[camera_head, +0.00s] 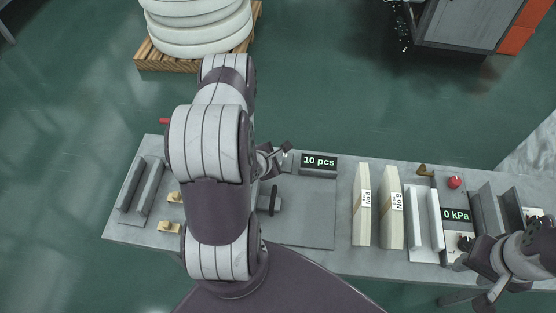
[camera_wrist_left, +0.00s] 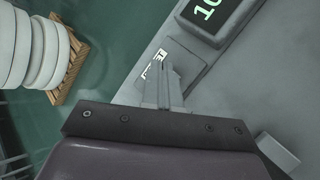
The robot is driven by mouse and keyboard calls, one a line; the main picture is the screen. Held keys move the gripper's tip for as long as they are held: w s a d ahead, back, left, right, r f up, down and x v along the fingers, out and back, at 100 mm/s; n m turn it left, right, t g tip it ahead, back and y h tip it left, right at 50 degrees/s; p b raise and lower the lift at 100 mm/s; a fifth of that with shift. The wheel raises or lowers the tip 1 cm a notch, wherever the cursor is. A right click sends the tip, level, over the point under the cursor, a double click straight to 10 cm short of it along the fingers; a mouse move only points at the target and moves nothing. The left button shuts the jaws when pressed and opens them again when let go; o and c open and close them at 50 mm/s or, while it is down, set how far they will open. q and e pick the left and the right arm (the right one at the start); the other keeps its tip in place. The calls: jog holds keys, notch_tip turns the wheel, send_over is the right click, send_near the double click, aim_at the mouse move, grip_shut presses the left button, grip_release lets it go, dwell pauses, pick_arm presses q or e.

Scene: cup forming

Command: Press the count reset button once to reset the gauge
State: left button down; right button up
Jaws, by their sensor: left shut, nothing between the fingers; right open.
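The counter box (camera_head: 319,164) on the table shows "10 pcs" in green. It also shows partly in the left wrist view (camera_wrist_left: 215,16), with its display cut off at the top edge. My left gripper (camera_head: 287,148) is shut and empty, just left of the counter box. In the left wrist view its fingertips (camera_wrist_left: 167,65) are over a white label (camera_wrist_left: 153,66) beside the counter box. The fingers partly cover the label, and I cannot make out the reset button or tell whether the tips touch anything. My right gripper (camera_head: 487,296) is open at the lower right, near the table's front edge.
Two pale blocks (camera_head: 362,205) marked with numbers stand right of the counter. A panel (camera_head: 456,215) reading "0 kPa" and a red button (camera_head: 455,182) are further right. Grey bars and small brass pieces (camera_head: 168,227) lie at left. White rings sit on a pallet (camera_head: 160,61) behind.

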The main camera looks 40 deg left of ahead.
pick_arm(q)
jog(key=shift+f, duration=0.35)
dwell(0.5)
jog(key=shift+r+p, duration=0.7)
jog(key=shift+r, duration=0.25)
notch_tip(320, 180, up, 5)
jog(key=p, duration=0.5)
dwell(0.4)
